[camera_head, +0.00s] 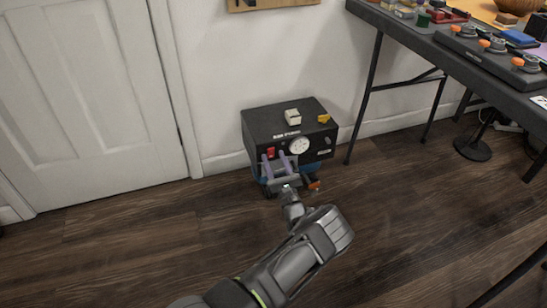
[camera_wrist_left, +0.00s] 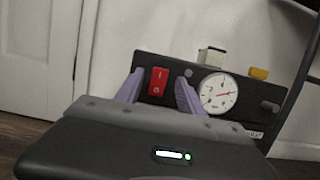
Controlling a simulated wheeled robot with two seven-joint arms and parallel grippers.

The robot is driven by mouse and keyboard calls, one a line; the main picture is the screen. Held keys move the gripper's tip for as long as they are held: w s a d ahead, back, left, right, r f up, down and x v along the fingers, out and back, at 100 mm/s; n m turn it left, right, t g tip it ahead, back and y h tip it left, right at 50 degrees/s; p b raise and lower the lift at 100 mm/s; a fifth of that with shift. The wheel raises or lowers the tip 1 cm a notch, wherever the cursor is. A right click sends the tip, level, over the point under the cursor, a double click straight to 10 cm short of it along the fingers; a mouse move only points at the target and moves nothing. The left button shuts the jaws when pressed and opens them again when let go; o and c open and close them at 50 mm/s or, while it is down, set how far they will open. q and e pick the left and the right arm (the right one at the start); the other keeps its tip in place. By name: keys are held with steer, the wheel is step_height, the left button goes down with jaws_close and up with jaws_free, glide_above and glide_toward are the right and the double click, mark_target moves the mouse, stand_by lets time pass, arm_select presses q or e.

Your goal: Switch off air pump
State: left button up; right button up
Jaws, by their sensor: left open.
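The air pump (camera_head: 262,125) is a black box standing on the floor against the wall. Its front panel has a red rocker switch (camera_head: 270,152) at the left and a round white gauge (camera_head: 299,145) to the right of it. My left gripper (camera_head: 275,157) is open in front of the panel, its two purple fingers pointing at it. In the left wrist view the red switch (camera_wrist_left: 158,81) shows between the fingertips (camera_wrist_left: 160,80), with the gauge (camera_wrist_left: 219,92) just right of the right finger. Whether the fingers touch the panel cannot be told. My right gripper is out of view.
A white block (camera_head: 292,117) and a yellow piece (camera_head: 324,118) sit on top of the pump. A black table (camera_head: 440,60) with tools stands at the right, its thin legs near the pump. A white door (camera_head: 80,110) is at the left. The wooden floor in front is clear.

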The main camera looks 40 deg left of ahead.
arm_select(q)
steer(key=p+v, duration=0.2)
steer(key=v, duration=0.5)
steer(key=shift+s+a, duration=0.1)
steer(key=shift+a, duration=0.05)
